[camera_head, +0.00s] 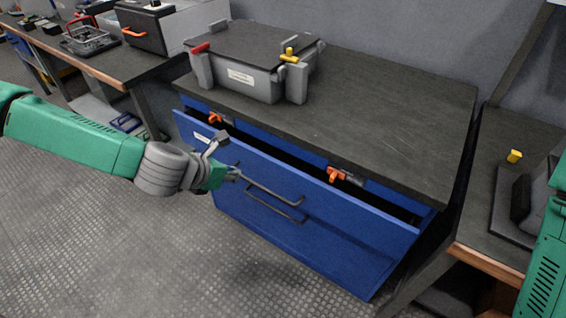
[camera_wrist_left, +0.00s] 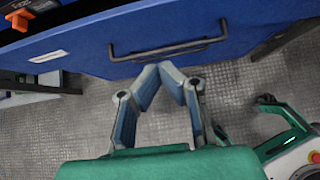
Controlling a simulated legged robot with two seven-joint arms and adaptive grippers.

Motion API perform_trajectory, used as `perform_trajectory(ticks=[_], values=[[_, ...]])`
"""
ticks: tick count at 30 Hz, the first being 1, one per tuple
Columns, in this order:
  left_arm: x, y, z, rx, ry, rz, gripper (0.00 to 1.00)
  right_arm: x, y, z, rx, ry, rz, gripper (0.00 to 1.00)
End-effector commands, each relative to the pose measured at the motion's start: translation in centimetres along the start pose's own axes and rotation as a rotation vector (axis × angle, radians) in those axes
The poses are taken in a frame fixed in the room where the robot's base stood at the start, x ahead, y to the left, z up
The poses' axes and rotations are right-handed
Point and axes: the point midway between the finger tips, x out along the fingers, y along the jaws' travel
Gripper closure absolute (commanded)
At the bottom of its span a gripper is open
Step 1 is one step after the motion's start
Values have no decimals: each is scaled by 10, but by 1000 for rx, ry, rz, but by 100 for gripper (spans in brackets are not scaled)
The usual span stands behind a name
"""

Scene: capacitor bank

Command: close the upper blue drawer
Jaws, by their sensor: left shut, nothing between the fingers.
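The upper blue drawer (camera_head: 330,225) stands pulled out, with a dark gap between its front and the dark worktop. Its front also fills the upper part of the left wrist view (camera_wrist_left: 230,25). A dark bar handle (camera_head: 270,190) runs along the front and shows in the left wrist view (camera_wrist_left: 165,50). My left gripper (camera_head: 232,172) is in front of the drawer, near the handle's left end. In the left wrist view its fingertips (camera_wrist_left: 172,66) meet, empty, just below the handle; whether they touch the drawer is unclear. My right gripper is not in view.
A grey case (camera_head: 255,85) with red and yellow handles stands on the worktop (camera_head: 390,110). Orange clips (camera_head: 338,175) sit behind the drawer front. Another bench (camera_head: 490,230) stands at right. The patterned floor (camera_head: 110,250) is clear at front left.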

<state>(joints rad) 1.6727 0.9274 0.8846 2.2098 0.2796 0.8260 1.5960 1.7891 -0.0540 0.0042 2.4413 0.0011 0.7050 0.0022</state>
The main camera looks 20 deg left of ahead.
Motion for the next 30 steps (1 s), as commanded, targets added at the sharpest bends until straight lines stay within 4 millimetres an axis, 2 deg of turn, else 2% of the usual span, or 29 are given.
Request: perform_trajectory(ticks=[5,16,21,30], values=[[25,0,-2,1,3,0,100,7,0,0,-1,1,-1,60],[103,-2,-2,3,2,0,100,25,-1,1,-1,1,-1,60],[118,-1,20,2,0,1,100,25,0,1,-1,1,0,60],[126,0,28,-1,1,-1,100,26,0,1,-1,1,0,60]])
